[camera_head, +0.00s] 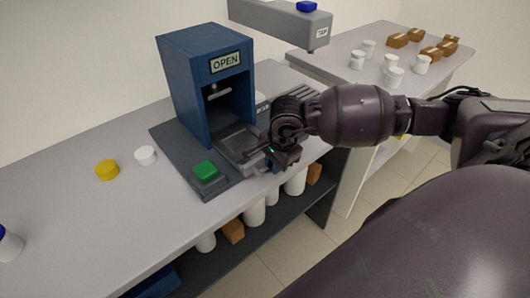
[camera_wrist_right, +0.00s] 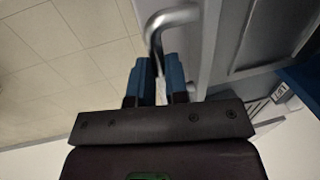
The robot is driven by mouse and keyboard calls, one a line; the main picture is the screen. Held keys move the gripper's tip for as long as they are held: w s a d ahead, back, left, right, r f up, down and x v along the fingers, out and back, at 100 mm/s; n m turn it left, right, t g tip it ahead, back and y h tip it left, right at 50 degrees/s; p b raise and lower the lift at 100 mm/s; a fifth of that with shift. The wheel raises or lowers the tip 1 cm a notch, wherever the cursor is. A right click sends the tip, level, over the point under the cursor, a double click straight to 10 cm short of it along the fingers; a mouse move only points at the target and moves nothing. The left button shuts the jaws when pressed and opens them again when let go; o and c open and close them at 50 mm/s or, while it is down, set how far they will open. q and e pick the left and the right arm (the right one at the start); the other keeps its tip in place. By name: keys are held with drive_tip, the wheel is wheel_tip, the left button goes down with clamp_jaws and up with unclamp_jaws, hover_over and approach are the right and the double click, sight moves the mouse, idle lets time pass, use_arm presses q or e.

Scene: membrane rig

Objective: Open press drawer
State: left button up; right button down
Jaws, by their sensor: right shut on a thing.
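The blue press (camera_head: 190,85) with an "OPEN" sign stands on a dark base on the bench. Its grey drawer (camera_head: 236,139) lies low at the press's front opening and appears to stick out toward me. My right gripper (camera_head: 262,152) is at the drawer's front edge. In the right wrist view, the blue fingers of my right gripper (camera_wrist_right: 158,82) are shut on a bent metal handle (camera_wrist_right: 168,18). The handle is mostly hidden by my gripper in the head view. My left gripper is not in view.
A green button (camera_head: 205,171) is on the base left of the drawer. A yellow cap (camera_head: 107,170) and a white cap (camera_head: 145,155) lie on the bench (camera_head: 70,215). A grey "TAP" arm (camera_head: 285,24) overhangs behind. White jars and brown blocks stand on the far table (camera_head: 345,50).

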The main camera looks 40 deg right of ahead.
drive_tip(key=shift+s, duration=0.3)
drive_tip(key=c, duration=1.1)
unclamp_jaws()
drive_tip(key=shift+s+d+r, duration=0.1)
drive_tip(key=shift+s+r, duration=0.2)
drive_tip(key=shift+r, duration=1.5)
drive_tip(key=shift+s+a+r, duration=0.1)
drive_tip(key=shift+s+r, duration=0.25)
drive_tip(key=shift+r, duration=1.4)
drive_tip(key=shift+s+d+r, duration=0.1)
drive_tip(key=shift+s+r, duration=0.2)
drive_tip(key=shift+r, duration=1.5)
